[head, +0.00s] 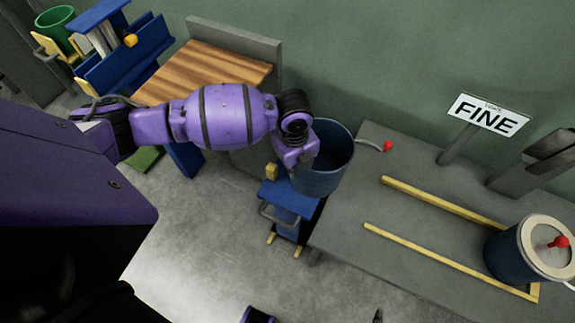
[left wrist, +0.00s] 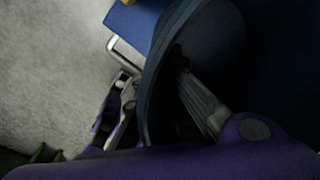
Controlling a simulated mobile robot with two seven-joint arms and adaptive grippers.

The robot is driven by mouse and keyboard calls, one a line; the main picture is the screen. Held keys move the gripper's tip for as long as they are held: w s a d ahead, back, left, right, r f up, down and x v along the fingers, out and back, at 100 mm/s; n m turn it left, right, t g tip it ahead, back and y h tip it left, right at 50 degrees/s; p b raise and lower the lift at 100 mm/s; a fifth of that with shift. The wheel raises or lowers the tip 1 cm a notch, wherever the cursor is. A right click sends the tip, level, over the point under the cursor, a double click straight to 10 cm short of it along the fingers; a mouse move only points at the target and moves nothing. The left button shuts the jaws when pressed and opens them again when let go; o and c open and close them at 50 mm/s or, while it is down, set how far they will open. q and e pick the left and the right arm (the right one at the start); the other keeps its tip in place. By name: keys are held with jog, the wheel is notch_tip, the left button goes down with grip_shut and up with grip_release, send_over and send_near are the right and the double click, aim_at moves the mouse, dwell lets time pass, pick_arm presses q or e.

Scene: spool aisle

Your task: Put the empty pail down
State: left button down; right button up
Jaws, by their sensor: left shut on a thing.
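The blue pail (head: 337,165) is at the left end of the grey bench (head: 345,240) in the head view. It looks upright, and the part of its inside that shows is bare. My left gripper (head: 303,160) is shut on the pail's left rim. In the left wrist view, the fingers of my left gripper (left wrist: 165,100) lie on either side of the wall of the pail (left wrist: 205,35). The underside of the pail is hidden, so I cannot tell whether it touches the bench. I cannot make out my right gripper.
A blue cart (head: 288,200) with a small yellow block stands below the pail. A second blue pail (head: 503,262) with a pale top stands between yellow strips (head: 440,202) at right. A "FINE" sign (head: 488,115) stands behind. The bench middle is clear. A wooden-topped table (head: 215,68) is at left.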

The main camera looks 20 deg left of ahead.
pick_arm(q)
jog(key=w+a+f+b, duration=0.1)
jog(key=w+a+f, duration=0.3)
jog(key=f, duration=0.5)
jog(key=shift+w+a+f, duration=0.4)
jog(key=shift+a, duration=0.3)
pick_arm(e)
jog(key=shift+s+f, duration=0.5)
jog(key=shift+f, duration=0.25)
pick_arm(q)
jog(key=shift+f, duration=0.1)
jog(key=c, duration=2.1)
grip_release()
jog(key=shift+o, duration=1.4)
pick_arm(e)
jog(key=shift+w, duration=0.1)
